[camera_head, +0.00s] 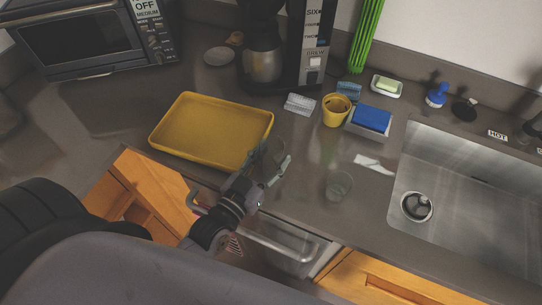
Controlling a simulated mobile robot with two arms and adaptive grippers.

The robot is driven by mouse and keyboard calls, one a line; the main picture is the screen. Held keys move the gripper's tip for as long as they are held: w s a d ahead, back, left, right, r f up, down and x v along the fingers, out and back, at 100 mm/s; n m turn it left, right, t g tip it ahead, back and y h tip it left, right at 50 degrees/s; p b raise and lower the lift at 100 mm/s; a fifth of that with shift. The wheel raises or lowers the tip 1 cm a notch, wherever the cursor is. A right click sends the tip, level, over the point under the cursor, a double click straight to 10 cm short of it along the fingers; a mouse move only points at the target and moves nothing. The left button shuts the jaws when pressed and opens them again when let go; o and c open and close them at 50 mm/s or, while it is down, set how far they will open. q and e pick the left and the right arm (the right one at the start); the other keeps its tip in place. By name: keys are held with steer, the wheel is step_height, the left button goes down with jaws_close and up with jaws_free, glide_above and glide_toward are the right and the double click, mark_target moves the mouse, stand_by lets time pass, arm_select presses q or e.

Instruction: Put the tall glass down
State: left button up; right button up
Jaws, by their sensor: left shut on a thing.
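My left gripper (273,175) is over the counter's front edge, beside the right front corner of the yellow tray. It is shut on the tall glass (267,153), which is clear and hard to see against the counter and tray. The gripper hides part of the glass, and I cannot tell whether its base touches the counter. Another clear glass (339,186) stands on the counter to the right of the gripper. My right gripper is not in view.
The yellow tray (211,129) lies left of the gripper. A yellow cup (336,109), a blue sponge (372,118) and a coffee maker (304,45) stand behind. Bare counter lies between tray and clear glass.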

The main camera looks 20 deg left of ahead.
arm_select(q)
steer(key=shift+f, duration=0.15)
steer(key=o, duration=1.3)
